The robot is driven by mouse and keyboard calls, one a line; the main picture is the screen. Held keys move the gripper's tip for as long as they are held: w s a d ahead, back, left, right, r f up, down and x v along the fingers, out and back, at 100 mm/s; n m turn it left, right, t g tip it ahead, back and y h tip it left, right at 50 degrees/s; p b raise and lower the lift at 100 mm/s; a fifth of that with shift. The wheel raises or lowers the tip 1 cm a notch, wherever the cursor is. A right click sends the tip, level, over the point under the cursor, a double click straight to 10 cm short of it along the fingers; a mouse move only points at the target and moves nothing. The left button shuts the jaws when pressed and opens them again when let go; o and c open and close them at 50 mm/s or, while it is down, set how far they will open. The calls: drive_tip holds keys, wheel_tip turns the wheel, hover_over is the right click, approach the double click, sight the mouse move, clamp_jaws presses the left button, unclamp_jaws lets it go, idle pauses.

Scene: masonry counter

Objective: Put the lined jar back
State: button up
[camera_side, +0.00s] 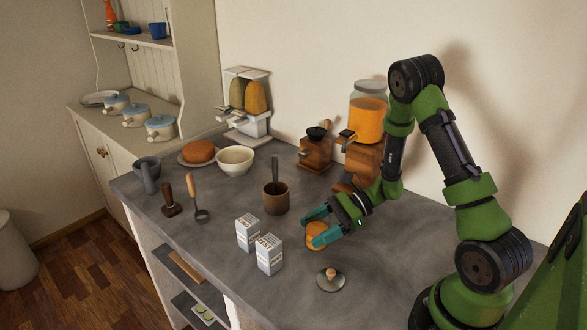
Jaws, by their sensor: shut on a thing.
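My gripper (320,225), with teal fingers, is low over the counter near its middle. Its fingers are shut on a small round orange-brown jar (313,240). The fingers hide much of the jar, so I cannot make out lines on it or tell whether it touches the counter. A dark round lid (331,284) with a wooden knob lies on the counter in front of the jar, apart from it.
Two white cartons (258,246) stand close to the left of my gripper. A brown pot (276,200) with a tool in it stands behind them. A wooden grinder (316,152) and a large orange-filled dispenser (367,119) stand along the wall.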

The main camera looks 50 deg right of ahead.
drive_tip(key=o, duration=1.7)
drive_tip(key=shift+f, duration=0.1)
drive_tip(key=shift+r, duration=0.2)
drive_tip(key=v, duration=1.1)
drive_tip(key=shift+s+d+r, duration=0.1)
drive_tip(key=shift+d, duration=0.1)
drive_tip(key=s+a+r+n+h, duration=0.2)
drive_tip(key=a+r+n+h, duration=0.1)
drive_tip(key=a+r+n, duration=0.2)
drive_tip(key=s+a+r+n+h, duration=0.2)
drive_tip(key=a+r+n, duration=0.3)
drive_tip(key=n, duration=0.3)
drive_tip(key=s+a+r+n+h, duration=0.2)
drive_tip(key=a+r+n+h, duration=0.2)
drive_tip(key=r+n, duration=0.3)
drive_tip(key=shift+a+r+h, duration=0.25)
drive_tip(key=shift+a+h, duration=0.05)
drive_tip(key=shift+a, duration=0.4)
